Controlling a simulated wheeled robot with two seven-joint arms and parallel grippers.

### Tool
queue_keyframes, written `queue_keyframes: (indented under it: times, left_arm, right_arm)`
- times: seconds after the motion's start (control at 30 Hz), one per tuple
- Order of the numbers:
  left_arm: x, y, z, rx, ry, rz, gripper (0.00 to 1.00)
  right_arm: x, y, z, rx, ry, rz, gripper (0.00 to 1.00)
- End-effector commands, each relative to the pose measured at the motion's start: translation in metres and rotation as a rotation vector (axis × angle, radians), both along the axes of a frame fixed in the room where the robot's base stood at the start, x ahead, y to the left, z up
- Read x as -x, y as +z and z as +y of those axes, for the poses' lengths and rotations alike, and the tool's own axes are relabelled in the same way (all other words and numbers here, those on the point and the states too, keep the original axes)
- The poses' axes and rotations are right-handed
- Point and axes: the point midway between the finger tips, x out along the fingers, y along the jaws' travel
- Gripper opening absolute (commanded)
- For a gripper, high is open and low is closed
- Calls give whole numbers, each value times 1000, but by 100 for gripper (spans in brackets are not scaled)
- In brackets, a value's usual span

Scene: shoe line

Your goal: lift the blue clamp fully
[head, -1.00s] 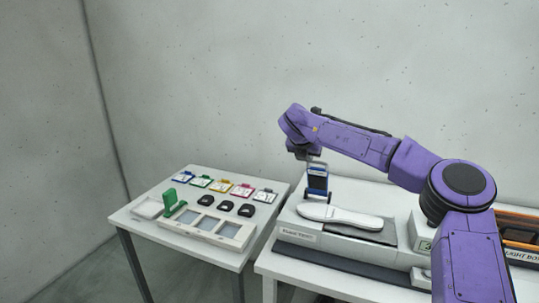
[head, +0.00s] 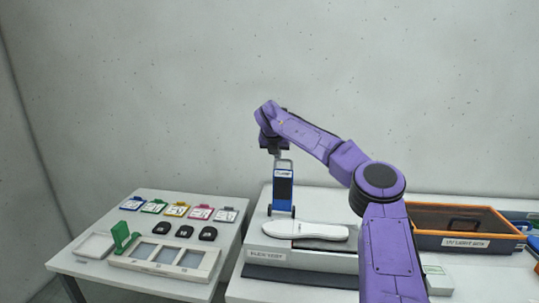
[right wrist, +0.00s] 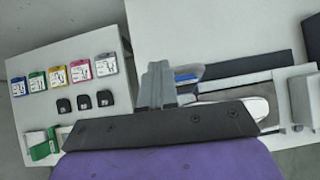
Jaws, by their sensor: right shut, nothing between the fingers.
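The blue clamp (head: 283,188) stands upright at the back of the flex test base, behind the heel end of the white sole (head: 306,231). It has a blue panel, a grey handle on top and dark feet. My right gripper (head: 281,155) is at the top of the handle, with its fingers shut and empty; whether they touch the handle I cannot tell. In the right wrist view the shut fingers (right wrist: 158,84) point at the scene just left of the clamp's blue part (right wrist: 188,77), which shows only partly. My left gripper is not in view.
A left table (head: 68,257) holds several coloured tags (head: 176,210), black pieces (head: 185,231), a green stand (head: 123,237) and a pale compartment tray (head: 205,276). An orange-rimmed UV light box (head: 470,241) stands right. The wall is behind.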

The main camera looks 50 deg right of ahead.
Motion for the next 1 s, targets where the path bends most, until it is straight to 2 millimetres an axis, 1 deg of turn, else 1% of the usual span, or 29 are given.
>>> queue_keyframes:
  times: [0.47, 0.57, 0.67, 0.77, 1.0]
  left_arm:
    - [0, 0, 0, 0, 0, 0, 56]
    - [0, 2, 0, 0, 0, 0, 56]
    - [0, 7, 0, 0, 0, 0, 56]
    - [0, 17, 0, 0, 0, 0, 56]
    - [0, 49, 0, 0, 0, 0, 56]
  right_arm:
    - [0, -1, -2, 1, -1, 0, 0]
    - [1, 2, -2, 1, -1, 0, 0]
    - [1, 11, -1, 2, 0, -1, 0]
    - [1, 28, 3, 2, 1, -3, 0]
    - [-2, 81, 19, 3, 9, -3, 0]
